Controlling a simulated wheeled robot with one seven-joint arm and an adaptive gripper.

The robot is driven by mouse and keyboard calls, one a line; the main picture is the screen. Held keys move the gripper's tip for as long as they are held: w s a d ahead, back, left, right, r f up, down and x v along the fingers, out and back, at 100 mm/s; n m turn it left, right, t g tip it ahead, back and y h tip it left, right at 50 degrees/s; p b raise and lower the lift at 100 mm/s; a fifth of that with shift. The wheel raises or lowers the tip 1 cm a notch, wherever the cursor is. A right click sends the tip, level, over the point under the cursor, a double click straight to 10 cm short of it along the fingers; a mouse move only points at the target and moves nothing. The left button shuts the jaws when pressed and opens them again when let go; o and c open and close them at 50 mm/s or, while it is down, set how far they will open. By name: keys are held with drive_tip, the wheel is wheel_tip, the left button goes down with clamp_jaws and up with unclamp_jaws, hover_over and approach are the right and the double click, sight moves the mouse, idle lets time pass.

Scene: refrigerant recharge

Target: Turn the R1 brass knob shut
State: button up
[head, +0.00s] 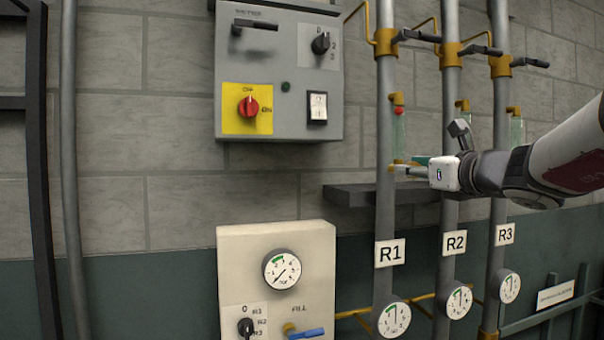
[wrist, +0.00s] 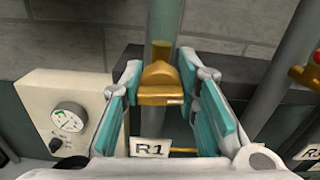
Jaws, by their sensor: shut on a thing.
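The R1 brass knob (wrist: 160,82) sits between the two teal finger pads of my gripper (wrist: 163,92) in the wrist view, below a clear glass tube (wrist: 160,28). My gripper is shut on it. In the head view my gripper (head: 404,168) reaches in from the right to the R1 pipe (head: 386,205), at the lower end of its sight glass (head: 398,135). There the fingers mostly hide the knob. The R1 label (head: 390,252) is below on the pipe; it also shows in the wrist view (wrist: 150,148).
The R2 pipe (head: 451,215) and R3 pipe (head: 497,220) stand to the right, behind my arm. A dark shelf (head: 350,195) is near the gripper. A grey switch box (head: 270,110) and a cream gauge panel (head: 310,265) are at left. Lever valves (head: 418,36) are above.

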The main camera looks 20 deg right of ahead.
drive_tip(key=n+b, duration=0.4)
drive_tip(key=shift+w+f+b, duration=0.1)
drive_tip(key=shift+f+b, duration=0.05)
drive_tip(key=shift+b, duration=0.25)
drive_tip(key=n+b, duration=0.4)
drive_tip(key=b, duration=0.1)
drive_tip(key=shift+a+n, duration=0.1)
drive_tip(key=shift+n, duration=0.3)
drive_tip(key=n+b, duration=0.4)
drive_tip(key=shift+f+b, duration=0.1)
drive_tip(key=shift+b, duration=0.25)
drive_tip(key=n+b, duration=0.3)
drive_tip(key=shift+n, duration=0.4)
drive_tip(key=shift+a, duration=0.1)
drive_tip(key=o, duration=1.1)
drive_tip(key=shift+o, duration=0.2)
drive_tip(key=shift+s, duration=0.25)
